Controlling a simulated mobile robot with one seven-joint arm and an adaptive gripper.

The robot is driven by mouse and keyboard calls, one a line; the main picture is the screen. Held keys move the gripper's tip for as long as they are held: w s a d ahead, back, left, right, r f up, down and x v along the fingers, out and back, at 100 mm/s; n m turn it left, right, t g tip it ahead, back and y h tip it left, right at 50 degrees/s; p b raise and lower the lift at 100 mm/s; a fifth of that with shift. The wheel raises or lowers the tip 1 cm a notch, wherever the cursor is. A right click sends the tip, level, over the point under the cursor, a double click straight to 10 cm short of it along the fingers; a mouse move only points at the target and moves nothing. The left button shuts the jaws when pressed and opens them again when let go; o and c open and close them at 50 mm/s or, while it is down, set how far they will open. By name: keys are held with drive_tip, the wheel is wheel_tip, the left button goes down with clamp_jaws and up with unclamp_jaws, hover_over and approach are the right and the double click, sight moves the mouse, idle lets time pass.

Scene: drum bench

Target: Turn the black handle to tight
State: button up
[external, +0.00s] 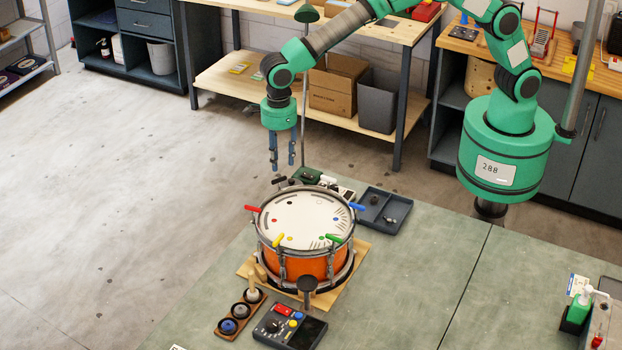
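A drum (306,262) with an orange shell and a white head stands on a wooden board on the green bench. Coloured handles sit around its rim. The black handle (281,182) is at the back left of the rim, small and partly hard to make out. My gripper (282,166) points down above the back of the drum, close over the black handle in the picture. Its two blue-grey fingers are apart with nothing visible between them. I cannot tell the exact height gap, and no tightness marking can be read.
The rim also carries a red handle (253,208), a yellow handle (277,240), a green handle (334,239) and a blue handle (358,207). A grey tray (399,203) lies behind right. A dark control box (308,332) is in front. The bench's right side is largely clear.

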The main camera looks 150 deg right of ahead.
sight(278, 179)
drive_tip(key=shift+r, duration=1.95)
drive_tip(key=m+p, duration=0.2)
drive_tip(key=m, duration=1)
drive_tip(key=r+m+p, duration=0.1)
drive_tip(key=m+p, duration=0.2)
drive_tip(key=m, duration=0.9)
drive_tip(key=d+m+p, duration=0.1)
drive_tip(key=m+p, duration=0.2)
drive_tip(key=m, duration=0.9)
drive_tip(key=shift+r, duration=0.2)
drive_tip(key=shift+f, duration=0.15)
wheel_tip(278, 179, down, 14)
drive_tip(key=shift+r+p, duration=0.2)
drive_tip(key=shift+p, duration=0.9)
